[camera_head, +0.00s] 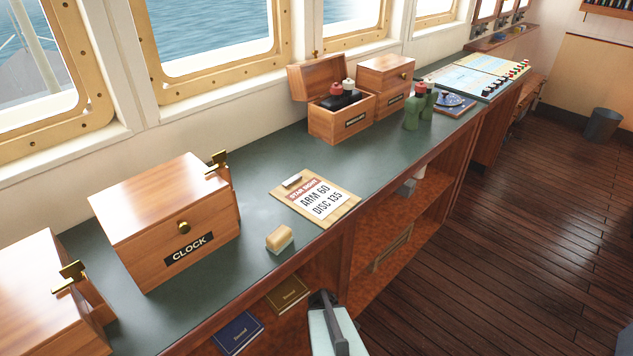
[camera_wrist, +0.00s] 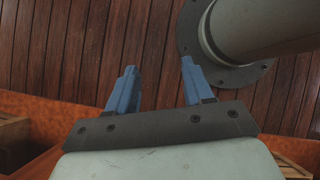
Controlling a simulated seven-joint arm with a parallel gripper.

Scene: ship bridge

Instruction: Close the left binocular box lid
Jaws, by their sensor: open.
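The left binocular box (camera_head: 337,124) is a wooden box on the far part of the green counter, with its lid (camera_head: 317,77) raised and tilted back toward the windows. Dark binoculars (camera_head: 341,101) sit inside, and red and white knobs show above them. A second wooden box (camera_head: 388,80) just to its right has its lid shut. My gripper (camera_wrist: 158,68) is open and empty in the wrist view, its blue fingers apart over the plank floor. In the head view only part of my arm's end shows at the bottom edge, low before the shelves and far from the box.
A clock box (camera_head: 165,222), a wooden stamp-like block (camera_head: 280,239) and a clipboard (camera_head: 315,198) lie along the near counter (camera_head: 240,262). Green binoculars (camera_head: 417,107) stand right of the boxes. Open shelves (camera_head: 395,225) are below. The plank floor (camera_head: 500,250) is clear.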

